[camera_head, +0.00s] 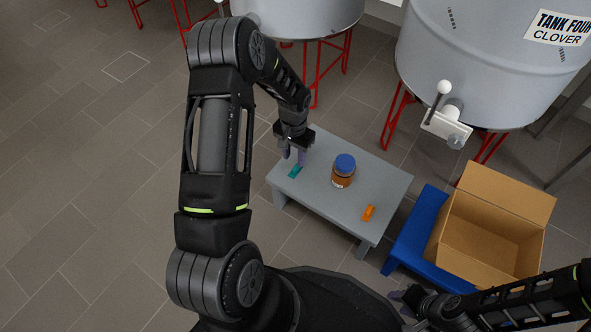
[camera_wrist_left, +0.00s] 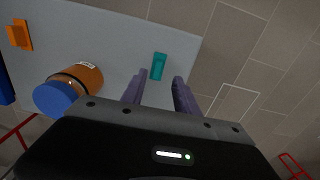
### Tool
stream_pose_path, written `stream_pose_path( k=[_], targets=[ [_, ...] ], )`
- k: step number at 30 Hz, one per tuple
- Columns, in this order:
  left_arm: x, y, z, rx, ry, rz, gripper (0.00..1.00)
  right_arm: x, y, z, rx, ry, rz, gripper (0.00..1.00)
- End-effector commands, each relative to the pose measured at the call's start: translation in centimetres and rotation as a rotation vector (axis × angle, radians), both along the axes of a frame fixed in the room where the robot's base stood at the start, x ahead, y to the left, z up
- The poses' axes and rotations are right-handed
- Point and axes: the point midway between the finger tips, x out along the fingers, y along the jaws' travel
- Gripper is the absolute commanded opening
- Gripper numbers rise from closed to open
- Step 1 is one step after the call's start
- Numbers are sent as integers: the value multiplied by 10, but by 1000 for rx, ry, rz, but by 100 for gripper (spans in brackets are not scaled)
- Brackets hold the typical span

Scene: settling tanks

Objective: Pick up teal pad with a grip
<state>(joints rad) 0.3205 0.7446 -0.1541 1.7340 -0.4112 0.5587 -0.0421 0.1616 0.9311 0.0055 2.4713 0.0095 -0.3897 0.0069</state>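The teal pad with a grip (camera_head: 295,172) lies on the grey low table near its left corner. In the left wrist view the teal pad (camera_wrist_left: 159,66) sits just beyond my fingertips, nearer the left finger. My left gripper (camera_head: 293,156) is above the table at the pad, with its fingers pointing down. In the left wrist view my left gripper (camera_wrist_left: 160,78) has its two purple fingers apart with nothing between them. My right gripper (camera_head: 402,302) is low at the bottom right, away from the table, and its finger spacing is unclear.
A jar with a blue lid (camera_head: 343,170) and an orange pad (camera_head: 368,213) stand on the grey table (camera_head: 325,200). An open cardboard box (camera_head: 490,235) rests on a blue stand (camera_head: 408,245) at right. Grey tanks (camera_head: 490,60) on red legs stand behind.

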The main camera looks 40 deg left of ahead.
Motion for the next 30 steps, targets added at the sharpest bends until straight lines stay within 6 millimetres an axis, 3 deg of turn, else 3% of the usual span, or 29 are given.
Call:
stream_pose_path(
  k=[5, 15, 30],
  targets=[
    [0, -1, -9, -1, 1, 0, 36, 1, 0, -6, 0, -2, -1, 36],
    [2, -4, -52, 0, 0, 0, 36, 5, 0, -31, -2, -13, -7, 36],
    [2, -4, -52, -1, 0, 0, 36, 5, 0, -30, -3, -14, -7, 36]
  ],
)
